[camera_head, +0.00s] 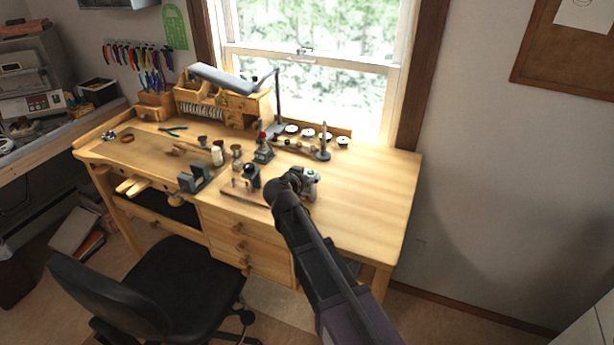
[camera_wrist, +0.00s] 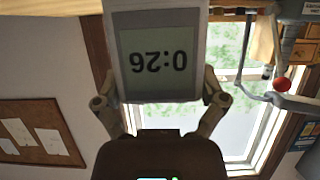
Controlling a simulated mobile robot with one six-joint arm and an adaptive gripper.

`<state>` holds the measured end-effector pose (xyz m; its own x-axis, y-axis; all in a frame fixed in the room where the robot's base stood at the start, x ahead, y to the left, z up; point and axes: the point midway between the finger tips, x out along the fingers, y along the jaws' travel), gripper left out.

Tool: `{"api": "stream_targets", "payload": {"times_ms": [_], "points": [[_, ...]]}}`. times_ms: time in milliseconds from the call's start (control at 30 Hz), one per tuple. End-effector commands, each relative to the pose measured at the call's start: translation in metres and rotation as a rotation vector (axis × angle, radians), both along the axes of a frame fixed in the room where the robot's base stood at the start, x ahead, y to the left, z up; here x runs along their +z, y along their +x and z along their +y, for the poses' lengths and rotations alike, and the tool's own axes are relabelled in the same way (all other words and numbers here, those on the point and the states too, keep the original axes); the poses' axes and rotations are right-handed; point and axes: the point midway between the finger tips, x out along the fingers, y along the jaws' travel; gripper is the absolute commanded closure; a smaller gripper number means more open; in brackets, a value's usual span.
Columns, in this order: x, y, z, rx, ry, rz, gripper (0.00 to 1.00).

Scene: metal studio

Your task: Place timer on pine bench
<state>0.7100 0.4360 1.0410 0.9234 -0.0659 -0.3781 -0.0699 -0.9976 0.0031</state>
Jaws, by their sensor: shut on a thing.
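The timer (camera_wrist: 158,55) is a pale, boxy device with a grey screen reading 0:26, upside down in the wrist view. My gripper (camera_wrist: 160,88) is shut on it, one finger on each side. In the head view my gripper (camera_head: 290,183) is over the front middle of the pine bench (camera_head: 385,182), largely covered by my own wrist. The timer cannot be made out clearly there, and I cannot tell its height above the bench. The pine bench is a light wooden worktable with drawers below.
A small vise (camera_head: 195,177), jars and tools crowd the bench's middle and left. A lamp (camera_head: 222,80) and a wooden organizer (camera_head: 240,108) stand at the back. The bench's right end is bare. A black chair (camera_head: 165,285) stands in front.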

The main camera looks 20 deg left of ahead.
Motion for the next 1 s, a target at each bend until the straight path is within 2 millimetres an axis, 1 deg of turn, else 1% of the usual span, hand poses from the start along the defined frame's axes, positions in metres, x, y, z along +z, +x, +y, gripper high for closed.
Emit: {"api": "stream_targets", "payload": {"times_ms": [67, 100, 533, 700, 867, 1000], "points": [[-0.003, 0.0, 0.0, 0.0, 0.0, 0.0, 0.62], [-0.002, 0.0, 0.0, 0.0, 0.0, 0.0, 0.01], [-0.001, 0.0, 0.0, 0.0, 0.0, 0.0, 0.0], [0.003, 0.0, 0.0, 0.0, 0.0, 0.0, 0.0], [0.009, -0.015, 0.0, 0.001, 0.0, 0.0, 0.0], [0.017, -0.034, 0.001, 0.001, -0.001, 0.0, 0.0]]}}
